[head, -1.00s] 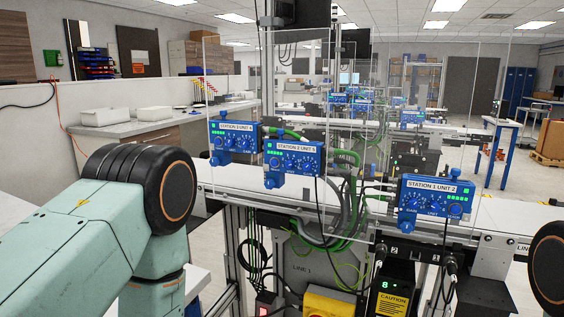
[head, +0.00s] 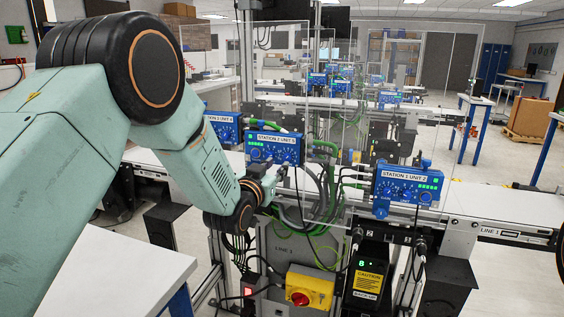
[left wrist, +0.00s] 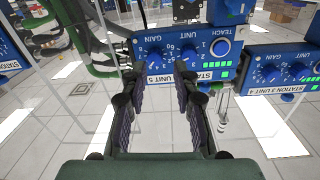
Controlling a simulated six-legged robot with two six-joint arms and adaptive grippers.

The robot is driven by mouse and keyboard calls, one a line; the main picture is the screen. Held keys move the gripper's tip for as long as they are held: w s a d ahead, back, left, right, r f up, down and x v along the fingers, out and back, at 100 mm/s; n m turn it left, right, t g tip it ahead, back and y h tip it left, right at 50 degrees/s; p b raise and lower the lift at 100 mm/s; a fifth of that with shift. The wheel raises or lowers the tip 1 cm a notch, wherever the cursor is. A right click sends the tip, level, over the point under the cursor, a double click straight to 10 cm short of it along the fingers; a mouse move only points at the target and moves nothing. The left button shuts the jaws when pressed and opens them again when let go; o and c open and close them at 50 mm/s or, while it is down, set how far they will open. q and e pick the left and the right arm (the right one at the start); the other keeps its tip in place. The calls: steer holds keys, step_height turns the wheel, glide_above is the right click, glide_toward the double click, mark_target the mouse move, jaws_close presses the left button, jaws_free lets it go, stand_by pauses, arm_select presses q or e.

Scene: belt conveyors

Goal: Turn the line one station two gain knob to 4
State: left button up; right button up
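The blue station two box (head: 275,148) is mounted on line one's near side, in the middle of the head view. In the left wrist view the station two box (left wrist: 213,72) is upside down, with its gain knob (left wrist: 156,56) at the left, beside the unit knob. My left gripper (left wrist: 157,80) is open and empty, its two dark fingers apart and pointing towards the gain knob. In the head view my left gripper (head: 258,190) is just below and in front of the box; whether it touches is not clear. The knob's setting is too small to read. My right gripper is out of view.
Blue boxes for station one (head: 407,186) and station three (head: 222,126) flank it. Clear panels (head: 380,110) stand around the belt. Below are a yellow box with a red button (head: 299,295) and a black caution unit (head: 366,285). Green and grey cables hang close to my gripper.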

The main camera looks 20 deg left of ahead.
mark_target(286, 159)
arm_select(q)
steer(key=w, duration=0.1)
steer(key=w+d, duration=0.1)
steer(key=w, duration=0.1)
steer(key=shift+d+r, duration=0.2)
steer(key=shift+r, duration=0.1)
steer(key=shift+w+a+f, duration=0.25)
steer(key=shift+w+a, duration=0.15)
steer(key=shift+w, duration=0.15)
steer(key=shift+s+d+r, duration=0.2)
steer(key=shift+d, duration=0.15)
steer(key=shift+c, duration=0.8)
steer(key=shift+a+f, duration=0.1)
steer(key=shift+a, duration=0.05)
jaws_close()
